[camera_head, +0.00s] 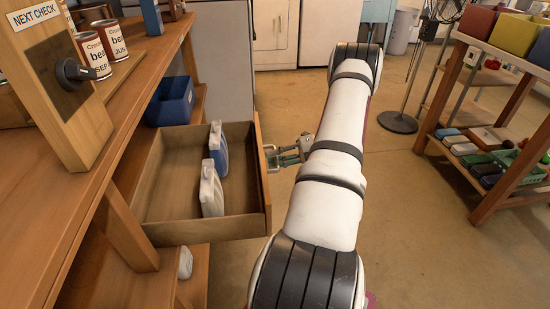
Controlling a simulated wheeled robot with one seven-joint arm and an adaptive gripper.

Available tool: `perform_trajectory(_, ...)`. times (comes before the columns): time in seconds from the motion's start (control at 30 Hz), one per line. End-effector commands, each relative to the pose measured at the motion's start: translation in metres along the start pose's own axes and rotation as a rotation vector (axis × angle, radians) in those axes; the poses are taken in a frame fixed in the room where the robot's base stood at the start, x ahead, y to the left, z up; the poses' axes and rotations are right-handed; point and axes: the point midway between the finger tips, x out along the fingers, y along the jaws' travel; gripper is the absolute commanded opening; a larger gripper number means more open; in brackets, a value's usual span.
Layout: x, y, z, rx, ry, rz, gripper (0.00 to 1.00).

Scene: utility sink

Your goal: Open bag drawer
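A wooden drawer (170,217) stands pulled out from under the wooden counter at the left. Two white jug-like containers stand in it, one with a blue label (219,150) and one plain white (211,188). No bag can be made out in the drawer. My gripper (275,158) is at the outer side of the drawer's front panel (263,165), by a metal handle (271,157). The fingers are small and partly overlap the handle, so I cannot tell whether they grip it. My white arm hides part of the floor to the right of the drawer.
A blue bin (171,101) sits behind the drawer. Cans (91,52) and a panel with a black knob (75,72) stand on the counter (60,215). A shelf rack (500,120) with colored bins stands at right. A stand base (398,122) is on the floor. Floor between is clear.

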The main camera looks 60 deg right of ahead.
Motion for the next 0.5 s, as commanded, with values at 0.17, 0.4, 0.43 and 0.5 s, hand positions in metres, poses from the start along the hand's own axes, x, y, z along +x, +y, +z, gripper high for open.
perform_trajectory(0.17,0.0,0.0,0.0,0.0,0.0,0.001,0.31)
perform_trajectory(0.4,-0.007,0.0,0.001,-0.001,-0.001,0.0,0.31)
perform_trajectory(0.43,-0.01,0.0,0.001,-0.002,-0.001,0.0,0.31)
perform_trajectory(0.5,-0.02,0.0,0.0,-0.001,-0.001,0.0,0.31)
